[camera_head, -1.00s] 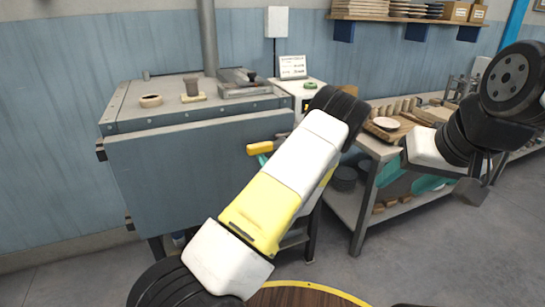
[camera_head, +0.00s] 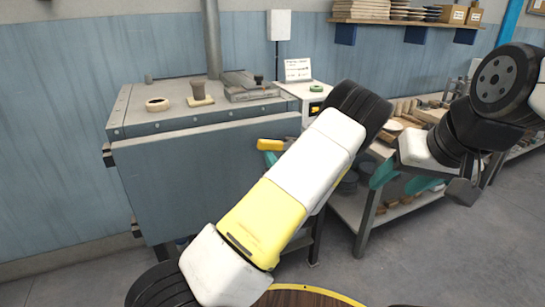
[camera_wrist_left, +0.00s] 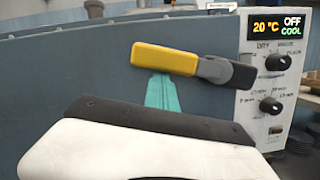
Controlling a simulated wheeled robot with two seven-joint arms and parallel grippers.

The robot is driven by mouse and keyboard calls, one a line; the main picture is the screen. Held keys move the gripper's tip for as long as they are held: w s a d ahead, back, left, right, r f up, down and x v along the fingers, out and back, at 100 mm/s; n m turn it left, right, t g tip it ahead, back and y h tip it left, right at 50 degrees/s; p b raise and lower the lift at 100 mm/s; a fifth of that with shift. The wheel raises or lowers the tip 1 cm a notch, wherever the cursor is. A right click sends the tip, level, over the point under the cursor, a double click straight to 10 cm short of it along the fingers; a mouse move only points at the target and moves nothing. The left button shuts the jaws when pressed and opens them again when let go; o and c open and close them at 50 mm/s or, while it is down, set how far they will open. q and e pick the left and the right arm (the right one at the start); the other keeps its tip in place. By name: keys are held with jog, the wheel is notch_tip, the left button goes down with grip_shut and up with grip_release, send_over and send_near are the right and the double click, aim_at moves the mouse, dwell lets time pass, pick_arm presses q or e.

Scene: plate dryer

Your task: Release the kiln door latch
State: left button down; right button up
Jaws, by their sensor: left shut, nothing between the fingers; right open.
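The kiln (camera_head: 205,170) is a grey box with its door facing me. Its latch handle (camera_head: 270,145) is yellow and sticks out near the door's right edge. In the left wrist view the yellow handle (camera_wrist_left: 163,58) lies nearly level, joined at its right end to a dark grey pivot. My left gripper (camera_head: 268,158) has teal fingers, shut and empty, just below the handle. In the left wrist view its fingertips (camera_wrist_left: 161,84) meet the handle's lower edge; I cannot tell whether they touch. My right gripper (camera_head: 405,178) is open and empty, well to the right.
A control box (camera_wrist_left: 272,85) right of the latch reads 20 °C, OFF, COOL. Small items sit on the kiln top, including a ring (camera_head: 158,104). A shelf bench (camera_head: 345,205) with wooden pieces stands right of the kiln. A round wooden top (camera_head: 305,298) is at the bottom edge.

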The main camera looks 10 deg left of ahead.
aim_at(273, 142)
pick_arm(q)
notch_tip(273, 142, up, 3)
jog(key=m, duration=0.1)
jog(key=m+h, duration=0.1)
jog(key=m, duration=0.1)
jog(key=shift+d+f+m+t, duration=0.15)
jog(key=shift+m+t, duration=0.15)
jog(key=m, duration=0.1)
jog(key=r+m, duration=0.1)
jog(key=r+m+h, duration=0.1)
jog(key=shift+w+d, duration=0.2)
jog(key=shift+d, duration=0.05)
jog(key=shift+w+d+r+m, duration=0.1)
jog(key=shift+r+m, duration=0.2)
jog(key=shift+w+d+r, duration=0.15)
jog(key=shift+d+r, duration=0.1)
jog(key=shift+r, duration=0.2)
jog(key=shift+w+d+r, duration=0.15)
jog(key=shift+d+r, duration=0.05)
jog(key=shift+r, duration=0.2)
pick_arm(e)
jog(key=shift+a, duration=0.1)
pick_arm(q)
jog(key=shift+w+d+r, duration=0.1)
jog(key=shift+d+r, duration=0.05)
jog(key=shift+r, duration=0.05)
